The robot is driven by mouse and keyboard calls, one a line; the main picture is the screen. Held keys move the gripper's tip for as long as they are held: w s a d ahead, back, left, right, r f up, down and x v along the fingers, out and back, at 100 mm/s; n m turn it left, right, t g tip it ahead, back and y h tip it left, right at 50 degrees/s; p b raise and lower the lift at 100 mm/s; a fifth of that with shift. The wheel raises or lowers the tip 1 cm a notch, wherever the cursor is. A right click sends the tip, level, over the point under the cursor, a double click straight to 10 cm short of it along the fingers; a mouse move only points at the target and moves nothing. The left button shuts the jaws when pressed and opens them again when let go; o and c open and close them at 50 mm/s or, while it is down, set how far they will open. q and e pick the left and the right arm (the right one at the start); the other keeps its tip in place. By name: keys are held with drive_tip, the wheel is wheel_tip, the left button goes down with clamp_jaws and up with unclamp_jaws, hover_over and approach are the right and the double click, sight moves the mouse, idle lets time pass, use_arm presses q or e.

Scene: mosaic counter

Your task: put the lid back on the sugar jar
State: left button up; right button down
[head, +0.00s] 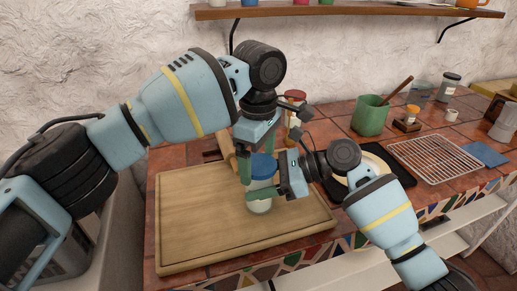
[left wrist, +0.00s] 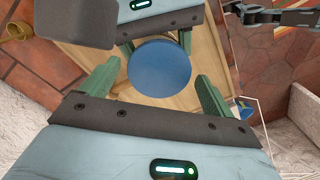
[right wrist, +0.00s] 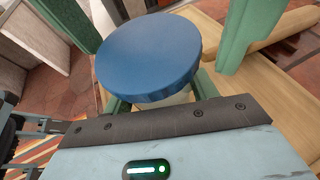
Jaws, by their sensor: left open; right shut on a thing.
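The sugar jar (head: 259,206) is a pale jar standing upright over the wooden board. The blue round lid (head: 262,166) is on top of it and looks level; I cannot tell how tightly it sits. The lid also shows in the left wrist view (left wrist: 160,67) and the right wrist view (right wrist: 148,58). My left gripper (head: 262,172) points down from above, open, its green fingers on either side of the lid with gaps. My right gripper (head: 262,194) comes from the right and is shut on the jar's body below the lid. The lid hides most of the jar in both wrist views.
The wooden board (head: 190,235) has free room left and in front. A wooden rolling pin (head: 227,150) and a red-lidded jar (head: 295,97) are behind the grippers. At right are a green pot (head: 371,116), a wire rack (head: 435,158) and a black mat (head: 398,165).

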use_arm(q)
drive_tip(key=c, duration=1)
drive_tip(key=shift+m, duration=1.7)
drive_tip(key=o, duration=1.1)
drive_tip(key=shift+r, duration=2.25)
drive_tip(key=shift+c, duration=0.5)
